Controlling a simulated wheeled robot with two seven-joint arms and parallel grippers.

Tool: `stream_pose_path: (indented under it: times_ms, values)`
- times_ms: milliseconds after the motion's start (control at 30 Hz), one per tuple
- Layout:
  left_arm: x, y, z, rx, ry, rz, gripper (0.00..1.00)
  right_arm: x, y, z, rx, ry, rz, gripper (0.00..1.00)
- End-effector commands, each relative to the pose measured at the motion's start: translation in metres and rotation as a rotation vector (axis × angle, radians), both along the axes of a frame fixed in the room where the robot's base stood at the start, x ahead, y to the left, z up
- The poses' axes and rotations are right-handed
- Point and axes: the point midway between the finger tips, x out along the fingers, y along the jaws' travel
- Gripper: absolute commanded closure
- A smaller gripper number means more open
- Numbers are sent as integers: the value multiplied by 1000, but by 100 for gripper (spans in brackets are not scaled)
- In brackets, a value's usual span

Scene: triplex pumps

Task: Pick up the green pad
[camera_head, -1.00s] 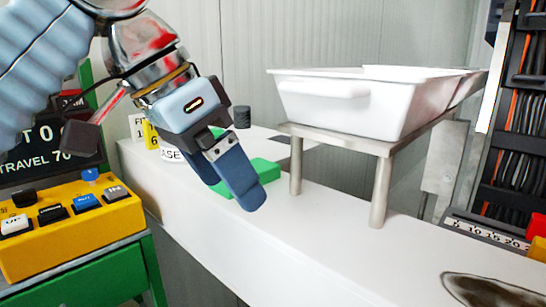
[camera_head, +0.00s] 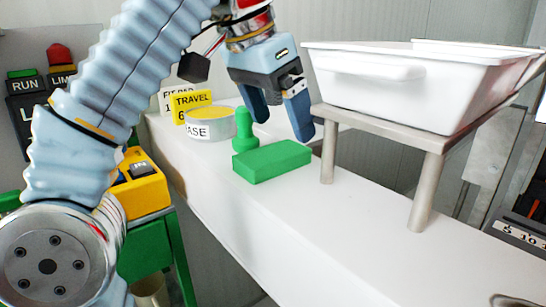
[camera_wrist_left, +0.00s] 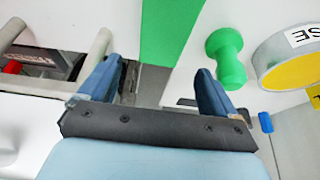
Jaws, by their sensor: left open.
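The green pad (camera_head: 272,161) is a flat rectangular block lying on the white bench top. In the left wrist view the green pad (camera_wrist_left: 172,30) shows as a green band at the top, beyond and between the fingertips. A green knobbed peg (camera_head: 244,130) stands upright at its left end in the head view; it also shows in the left wrist view (camera_wrist_left: 226,56). My left gripper (camera_head: 280,120) is open and empty, with blue fingers above and behind the pad. The left wrist view shows its two spread fingers (camera_wrist_left: 158,78). My right gripper is not in view.
A white tray (camera_head: 400,75) stands on a metal-legged stand (camera_head: 422,185) to the right. A round tin (camera_head: 210,125) and a yellow TRAVEL label (camera_head: 192,101) are at the left. The white bench (camera_head: 290,230) is clear in front.

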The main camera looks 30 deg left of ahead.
Motion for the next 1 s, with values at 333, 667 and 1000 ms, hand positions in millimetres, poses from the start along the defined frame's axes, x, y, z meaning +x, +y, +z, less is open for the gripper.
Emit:
stream_pose_path:
  times_ms: [333,667,1000]
  values:
    - [21,-9,-31,3,1,0,8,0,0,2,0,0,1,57]
    - [27,-12,-47,0,-1,-1,8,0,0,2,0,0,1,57]
    - [27,-12,-47,0,-1,-1,48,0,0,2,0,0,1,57]
